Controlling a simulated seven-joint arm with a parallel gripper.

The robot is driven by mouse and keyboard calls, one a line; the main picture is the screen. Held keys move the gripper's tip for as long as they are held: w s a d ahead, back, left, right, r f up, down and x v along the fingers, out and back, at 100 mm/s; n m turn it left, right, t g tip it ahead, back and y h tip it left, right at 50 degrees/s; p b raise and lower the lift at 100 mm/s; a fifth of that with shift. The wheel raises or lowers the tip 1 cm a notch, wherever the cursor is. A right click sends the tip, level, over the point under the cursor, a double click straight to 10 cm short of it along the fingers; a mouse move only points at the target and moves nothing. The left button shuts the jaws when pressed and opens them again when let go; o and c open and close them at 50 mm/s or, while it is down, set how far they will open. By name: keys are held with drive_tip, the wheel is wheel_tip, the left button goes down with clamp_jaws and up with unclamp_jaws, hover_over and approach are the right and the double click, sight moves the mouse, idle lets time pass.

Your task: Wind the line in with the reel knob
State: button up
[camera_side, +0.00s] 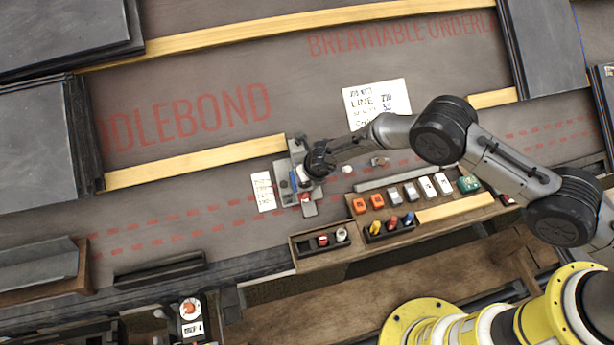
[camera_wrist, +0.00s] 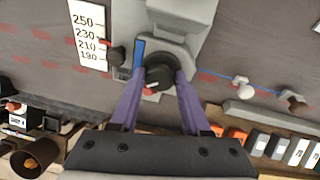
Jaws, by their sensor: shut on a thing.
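The grey reel housing (camera_wrist: 178,22) stands on the dark underlay at the top centre of the wrist view; it also shows in the side view (camera_side: 282,172), partly hidden by my gripper. The round black reel knob (camera_wrist: 158,68) has a small red-and-white mark at its lower edge. My gripper (camera_wrist: 161,80) has its two purple fingers on either side of this knob, shut on it. In the side view my gripper (camera_side: 318,162) is over the housing and hides the knob. A blue strip (camera_wrist: 139,54) lies left of the knob.
A number card (camera_wrist: 88,36) and a small black knob (camera_wrist: 116,55) are left of the housing. A white ball (camera_wrist: 243,88) lies right. A wooden tray (camera_side: 335,258) and several coloured blocks (camera_side: 395,194) are near the front. Slate stacks (camera_side: 35,130) stand left.

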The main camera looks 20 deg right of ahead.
clamp_jaws()
drive_tip(key=shift+m, duration=0.3)
drive_tip(key=m+y, duration=0.1)
drive_tip(key=m, duration=0.4)
drive_tip(key=shift+d+m+t, duration=0.15)
drive_tip(key=shift+m+t, duration=0.15)
drive_tip(key=m+t+y, duration=0.1)
drive_tip(key=m, duration=0.5)
drive_tip(key=shift+s+f, duration=0.1)
drive_tip(key=shift+s, duration=0.05)
drive_tip(key=m+t, duration=0.1)
drive_tip(key=m, duration=0.5)
drive_tip(key=shift+s+f+t, duration=0.15)
drive_tip(key=shift+t, duration=0.25)
drive_tip(key=m+t+h, duration=0.1)
drive_tip(key=m, duration=0.5)
drive_tip(key=shift+m, duration=0.7)
